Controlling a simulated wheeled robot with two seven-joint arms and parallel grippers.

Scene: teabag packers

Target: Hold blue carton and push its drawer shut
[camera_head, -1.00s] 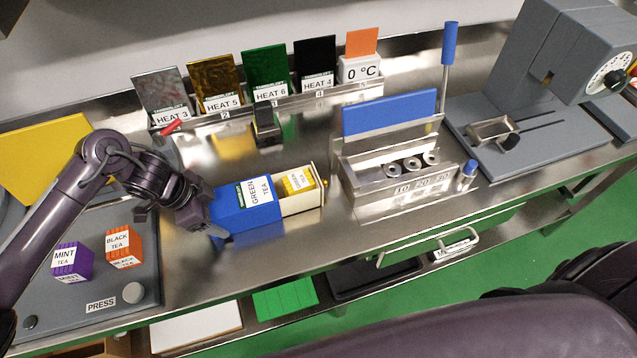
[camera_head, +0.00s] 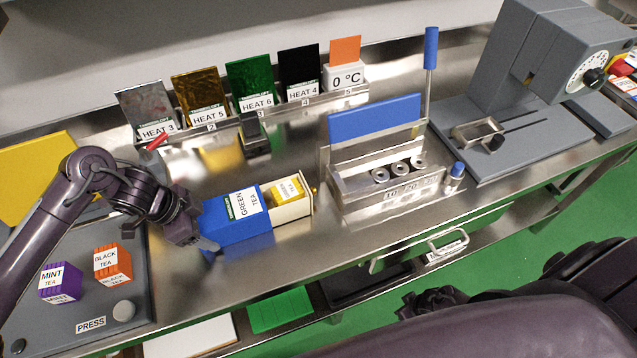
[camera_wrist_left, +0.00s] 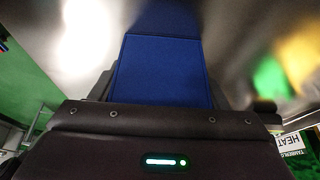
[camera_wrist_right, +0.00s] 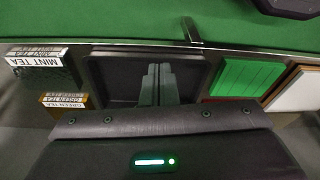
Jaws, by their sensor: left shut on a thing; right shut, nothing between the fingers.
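The blue carton (camera_head: 228,217), labelled GREEN TEA, lies on the steel counter. Its cream drawer (camera_head: 294,208) sticks out to the right, with a yellow tea packet (camera_head: 287,189) inside and a small yellow knob at its far end. My left gripper (camera_head: 200,236) is shut on the carton's left end; the blue carton also fills the middle of the left wrist view (camera_wrist_left: 162,72). My right gripper (camera_wrist_right: 158,84) is shut and empty, away from the carton. In the head view the right arm is low at the right, in front of the counter.
A steel sealer with a blue plate (camera_head: 375,118) stands right of the drawer. A rack of coloured foils (camera_head: 250,85) is behind. Mint (camera_head: 60,283) and black tea boxes (camera_head: 112,262) sit on the grey press at left. The counter in front of the drawer is clear.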

